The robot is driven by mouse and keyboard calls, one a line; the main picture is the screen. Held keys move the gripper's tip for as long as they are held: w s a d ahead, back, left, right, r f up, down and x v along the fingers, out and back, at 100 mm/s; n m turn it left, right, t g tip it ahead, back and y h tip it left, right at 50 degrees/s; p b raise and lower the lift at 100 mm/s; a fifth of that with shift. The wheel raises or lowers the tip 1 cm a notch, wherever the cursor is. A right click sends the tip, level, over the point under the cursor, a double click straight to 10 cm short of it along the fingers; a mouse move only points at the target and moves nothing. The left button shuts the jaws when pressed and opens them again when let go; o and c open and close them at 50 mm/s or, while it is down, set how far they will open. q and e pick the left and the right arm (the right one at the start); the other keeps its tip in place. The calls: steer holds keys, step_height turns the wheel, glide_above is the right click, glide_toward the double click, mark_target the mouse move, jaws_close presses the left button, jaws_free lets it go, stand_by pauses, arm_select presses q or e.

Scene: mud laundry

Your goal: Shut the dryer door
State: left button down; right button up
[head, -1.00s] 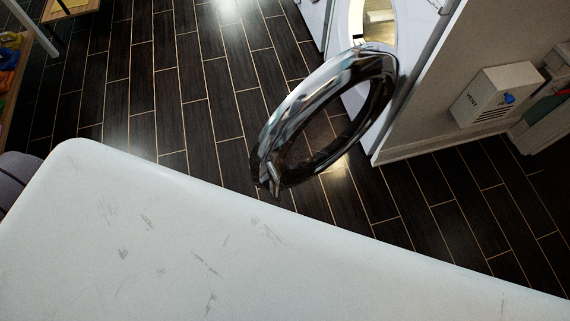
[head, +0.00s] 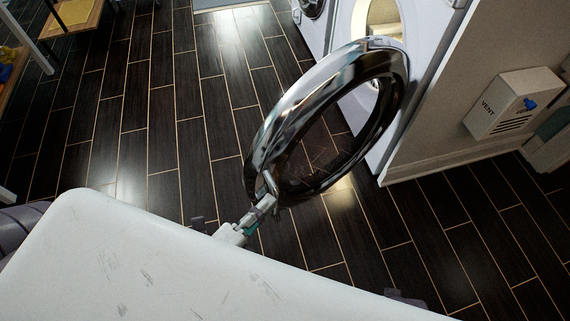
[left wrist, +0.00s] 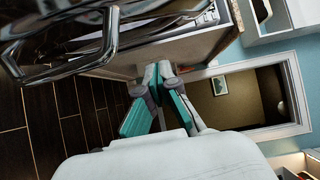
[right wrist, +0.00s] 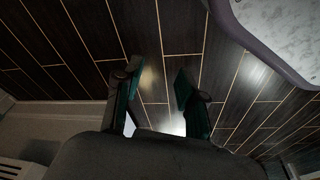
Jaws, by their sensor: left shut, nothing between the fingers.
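The dryer door (head: 292,98), a thick chrome ring with a dark centre, stands swung wide open from the white dryer (head: 344,20) at the upper right of the head view. Its round, lit opening (head: 384,14) is partly visible. My left gripper (head: 266,200) is shut and empty, beside the door's handle (head: 271,183) at the near edge; contact cannot be told. In the left wrist view the shut fingertips (left wrist: 158,68) are right of the chrome door (left wrist: 62,22) and its handle (left wrist: 70,68). My right gripper (right wrist: 156,88) is open and empty above the floor.
A wall panel stands right of the dryer, with a white vent box (head: 499,103) on it. Dark plank floor (head: 165,110) lies clear left of the door. A wooden table (head: 75,14) stands at the upper left. A doorway (left wrist: 245,95) shows in the left wrist view.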

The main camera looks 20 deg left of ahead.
mark_target(285, 158)
arm_select(q)
steer(key=shift+w+d+r+p, duration=0.15)
steer(key=shift+w+p, duration=0.1)
steer(key=shift+w, duration=1.7)
steer(key=shift+w+a+r+p, duration=0.1)
steer(key=shift+w+p, duration=0.1)
steer(key=shift+w, duration=1.7)
steer(key=shift+w+d+r+p, duration=0.15)
steer(key=shift+w+p, duration=0.1)
steer(key=shift+w, duration=1.7)
arm_select(e)
steer(key=shift+s+d+f, duration=0.1)
steer(key=shift+s+f, duration=0.25)
steer(key=shift+f, duration=0.25)
steer(key=shift+s+f, duration=0.3)
steer(key=shift+f, duration=0.35)
steer(key=shift+s+d+f, duration=0.1)
steer(key=shift+s+f, duration=0.25)
steer(key=shift+f, duration=0.25)
arm_select(q)
steer(key=shift+a, duration=0.15)
